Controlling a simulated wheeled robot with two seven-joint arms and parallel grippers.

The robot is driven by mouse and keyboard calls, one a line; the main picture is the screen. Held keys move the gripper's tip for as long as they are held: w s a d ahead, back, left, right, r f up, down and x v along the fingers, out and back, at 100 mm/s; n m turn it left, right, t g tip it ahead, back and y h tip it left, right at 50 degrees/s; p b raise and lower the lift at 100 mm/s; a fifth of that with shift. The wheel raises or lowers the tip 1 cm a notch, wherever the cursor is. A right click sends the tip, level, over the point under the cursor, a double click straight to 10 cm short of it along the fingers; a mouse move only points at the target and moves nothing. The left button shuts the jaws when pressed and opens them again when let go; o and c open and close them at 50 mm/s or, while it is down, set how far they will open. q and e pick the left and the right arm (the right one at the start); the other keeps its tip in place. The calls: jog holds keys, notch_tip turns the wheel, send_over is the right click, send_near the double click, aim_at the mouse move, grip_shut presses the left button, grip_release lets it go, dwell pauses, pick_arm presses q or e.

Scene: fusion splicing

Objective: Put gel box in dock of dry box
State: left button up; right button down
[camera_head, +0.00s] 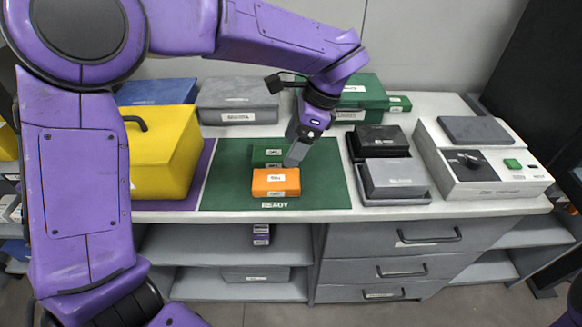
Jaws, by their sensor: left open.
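An orange box (275,187) with a white label lies at the front of a green mat (330,194) marked "READY". A small dark green box (267,154) with a white label lies just behind it. The labels are too small to read, so I cannot tell which box is the gel box. My left gripper (293,161) points down, open, beside the green box's right side and just behind the orange box. Contact is unclear. I cannot pick out the dry box or its dock with certainty. My right gripper is not in view.
A yellow case (160,157) stands left of the mat. Blue (157,91), grey (238,101) and green (363,90) cases line the back. Black (380,140) and grey (394,178) boxes stand right, beside a white machine (476,161). The mat's right part is clear.

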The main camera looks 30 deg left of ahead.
pick_arm(q)
send_over(278, 178)
jog(key=d, duration=0.1)
jog(key=f, duration=0.4)
jog(key=shift+w+d+f, duration=0.1)
jog(key=shift+d+f, duration=0.05)
jog(key=shift+d, duration=0.05)
jog(key=x, duration=0.1)
jog(key=p+x, duration=0.1)
jog(key=x, duration=0.1)
jog(key=w+x, duration=0.1)
jog(key=x, duration=0.1)
jog(key=shift+s+d+f+p, duration=0.1)
jog(key=shift+d+f+p, duration=0.15)
jog(key=shift+f+p, duration=0.1)
jog(key=shift+f+b, duration=0.25)
jog(key=shift+b, duration=0.3)
